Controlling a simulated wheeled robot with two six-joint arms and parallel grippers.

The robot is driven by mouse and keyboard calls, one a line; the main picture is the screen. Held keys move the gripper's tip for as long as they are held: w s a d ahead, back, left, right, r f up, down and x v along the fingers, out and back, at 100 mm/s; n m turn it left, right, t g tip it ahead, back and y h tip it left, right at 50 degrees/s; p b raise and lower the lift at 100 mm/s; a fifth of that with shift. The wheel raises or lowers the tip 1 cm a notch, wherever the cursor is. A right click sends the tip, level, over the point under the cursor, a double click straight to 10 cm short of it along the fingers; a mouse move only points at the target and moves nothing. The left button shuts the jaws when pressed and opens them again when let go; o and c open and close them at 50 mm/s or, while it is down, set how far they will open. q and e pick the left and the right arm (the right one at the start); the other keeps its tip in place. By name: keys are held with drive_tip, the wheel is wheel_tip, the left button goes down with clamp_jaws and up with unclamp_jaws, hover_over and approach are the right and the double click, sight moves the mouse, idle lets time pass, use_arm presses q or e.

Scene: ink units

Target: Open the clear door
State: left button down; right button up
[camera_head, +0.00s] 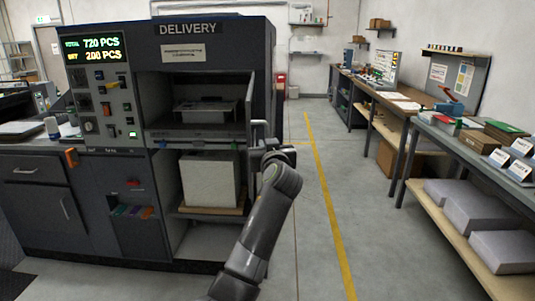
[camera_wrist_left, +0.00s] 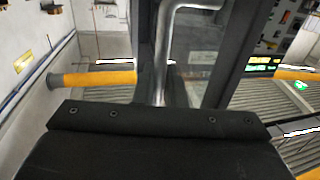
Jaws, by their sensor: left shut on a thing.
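The clear door (camera_head: 250,112) belongs to the dark delivery machine (camera_head: 215,28). It appears as a narrow dark frame seen nearly edge-on at the right side of the upper opening. In the left wrist view its clear pane (camera_wrist_left: 203,60) and dark frame stand close, with a bent metal handle (camera_wrist_left: 166,50) in front. My left gripper (camera_head: 268,142) is at the handle, right of the opening, and is shut on it. The arm hides part of the machine's lower right front. The exact finger contact is hidden. My right gripper is not in view.
A tray (camera_head: 203,110) sits inside the upper compartment, and a pale block (camera_head: 211,180) stands on a board below. A long workbench (camera_head: 470,135) with boxes runs along the right. The floor (camera_head: 308,235) between machine and bench is clear, with a yellow line.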

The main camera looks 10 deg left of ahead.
use_arm(q)
drive_tip(key=shift+r, duration=0.15)
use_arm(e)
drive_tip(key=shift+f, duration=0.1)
use_arm(q)
drive_tip(key=c, duration=1.6)
unclamp_jaws()
drive_tip(key=shift+w, duration=0.1)
drive_tip(key=shift+c, duration=0.2)
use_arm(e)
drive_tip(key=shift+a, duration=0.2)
